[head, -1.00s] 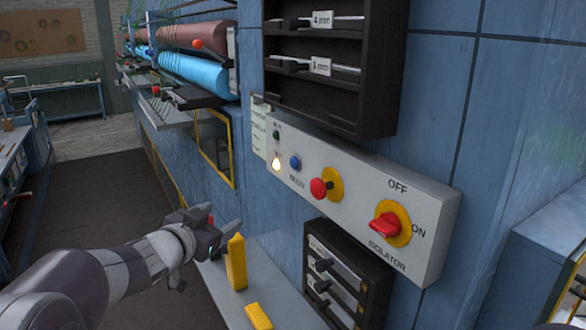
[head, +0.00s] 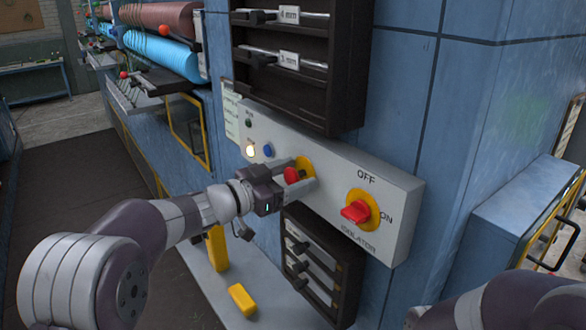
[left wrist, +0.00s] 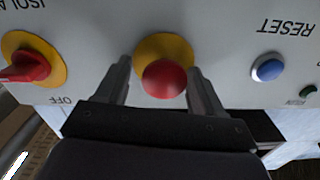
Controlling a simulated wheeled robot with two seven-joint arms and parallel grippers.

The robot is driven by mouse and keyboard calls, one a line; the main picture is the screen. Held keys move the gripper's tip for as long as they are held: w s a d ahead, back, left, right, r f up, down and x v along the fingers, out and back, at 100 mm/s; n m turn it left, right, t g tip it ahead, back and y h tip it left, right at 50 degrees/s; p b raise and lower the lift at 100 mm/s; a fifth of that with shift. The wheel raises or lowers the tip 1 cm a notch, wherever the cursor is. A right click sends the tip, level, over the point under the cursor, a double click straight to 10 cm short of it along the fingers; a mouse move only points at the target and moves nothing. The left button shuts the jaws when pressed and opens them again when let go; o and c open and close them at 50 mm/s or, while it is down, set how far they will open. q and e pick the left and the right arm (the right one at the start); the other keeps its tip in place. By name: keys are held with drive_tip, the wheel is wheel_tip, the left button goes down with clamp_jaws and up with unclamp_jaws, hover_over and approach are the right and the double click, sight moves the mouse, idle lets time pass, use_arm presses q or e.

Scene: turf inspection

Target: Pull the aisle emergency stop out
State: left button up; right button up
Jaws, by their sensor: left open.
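The emergency stop, a red mushroom button (head: 292,174) on a yellow disc, is on the grey control panel (head: 335,168). My left gripper (head: 299,175) is at the panel with its fingers on either side of the button. In the left wrist view, the red button (left wrist: 165,79) sits between the two open fingertips (left wrist: 160,80), with gaps on both sides. The wrist view appears upside down, and the yellow disc (left wrist: 163,46) shows behind the button. My right gripper is not in view; part of my right arm shows at the lower right.
The red isolator knob (head: 355,211) is right of the button, and the blue reset button (head: 268,150) is left. A lamp (head: 250,151) glows. A dark rack (head: 290,60) hangs above, another (head: 318,268) below. Yellow blocks (head: 242,299) rest on the ledge (head: 200,268).

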use_arm(q)
drive_tip(key=shift+w+a, duration=0.1)
drive_tip(key=shift+a, duration=0.15)
drive_tip(key=shift+c, duration=1.2)
drive_tip(key=c, duration=0.5)
clamp_jaws()
drive_tip(key=shift+s+a, duration=0.45)
drive_tip(key=shift+a, duration=0.15)
drive_tip(key=o, duration=0.7)
unclamp_jaws()
drive_tip(key=shift+o, duration=0.2)
drive_tip(key=shift+s+a, duration=0.1)
